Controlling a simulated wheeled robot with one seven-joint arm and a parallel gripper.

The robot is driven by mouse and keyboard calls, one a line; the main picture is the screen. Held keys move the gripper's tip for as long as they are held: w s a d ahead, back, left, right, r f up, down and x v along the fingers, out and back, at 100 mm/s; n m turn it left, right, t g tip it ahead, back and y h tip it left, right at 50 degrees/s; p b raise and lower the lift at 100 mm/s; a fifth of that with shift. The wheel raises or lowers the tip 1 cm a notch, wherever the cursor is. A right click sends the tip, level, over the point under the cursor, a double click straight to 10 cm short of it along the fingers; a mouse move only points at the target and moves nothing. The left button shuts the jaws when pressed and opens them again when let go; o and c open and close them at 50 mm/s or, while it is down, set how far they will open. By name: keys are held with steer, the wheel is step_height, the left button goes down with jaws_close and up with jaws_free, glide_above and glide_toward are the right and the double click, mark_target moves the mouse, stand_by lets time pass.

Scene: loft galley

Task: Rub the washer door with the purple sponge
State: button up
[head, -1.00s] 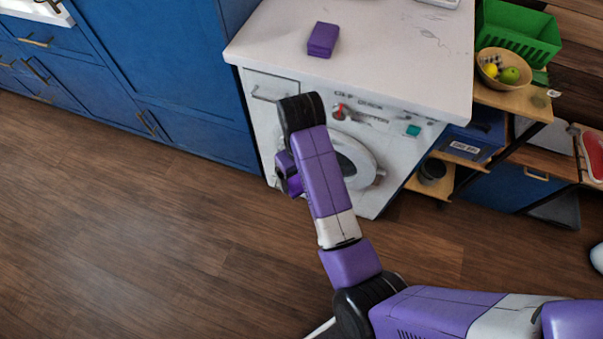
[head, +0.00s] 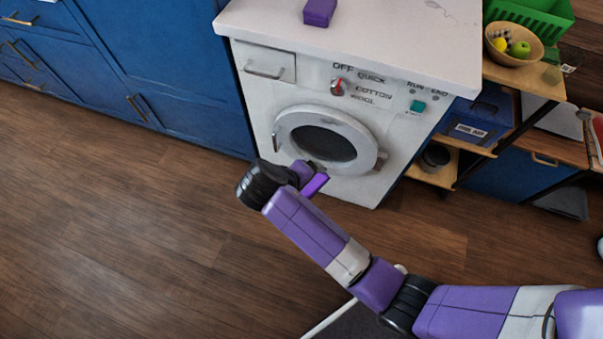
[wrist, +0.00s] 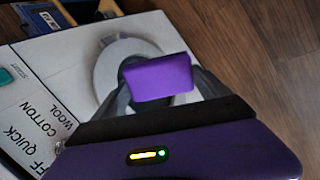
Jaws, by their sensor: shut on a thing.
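The white washer (head: 290,97) has a round door (head: 367,150) with a pale ring and dark glass, and it looks shut. My gripper (head: 309,177) is low in front of the door, toward its lower edge in the head view. In the wrist view my gripper (wrist: 160,82) is shut on the purple sponge (wrist: 158,76), one finger on each side. The sponge (head: 315,185) shows only partly in the head view. In the wrist view it overlaps the door (wrist: 106,66) and hides part of the glass. Contact with the door cannot be made out.
A second purple block (head: 319,12) lies on the white worktop (head: 385,35) above the washer. Blue cabinets (head: 175,60) stand left. At right are shelves (head: 520,75) with a fruit bowl (head: 512,50) and a green crate (head: 535,20). The wooden floor (head: 130,230) is clear.

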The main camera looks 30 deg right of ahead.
mark_target(309, 195)
steer(key=f+h+b, duration=0.1)
steer(key=f, duration=0.1)
steer(key=s+f+t+h+b, duration=0.1)
steer(key=f+n+h+b, duration=0.1)
steer(key=f, duration=0.1)
steer(key=shift+s+d+f+t+h+b, duration=0.2)
steer(key=shift+d+f+t+h+b, duration=0.1)
steer(key=shift+d+b, duration=0.1)
steer(key=shift+a+f+t+h+b, duration=0.2)
steer(key=shift+a+t+h+b, duration=0.2)
steer(key=shift+h+b, duration=0.1)
steer(key=w+a+r+n+t+h, duration=0.1)
steer(key=a+r+n+t+h, duration=0.2)
steer(key=a+t, duration=0.3)
steer(key=shift+w+a+r+n+t+b, duration=0.2)
steer(key=shift+w+r+n+t+b, duration=0.1)
steer(key=shift+w+r+n+b, duration=0.1)
steer(key=shift+h, duration=0.4)
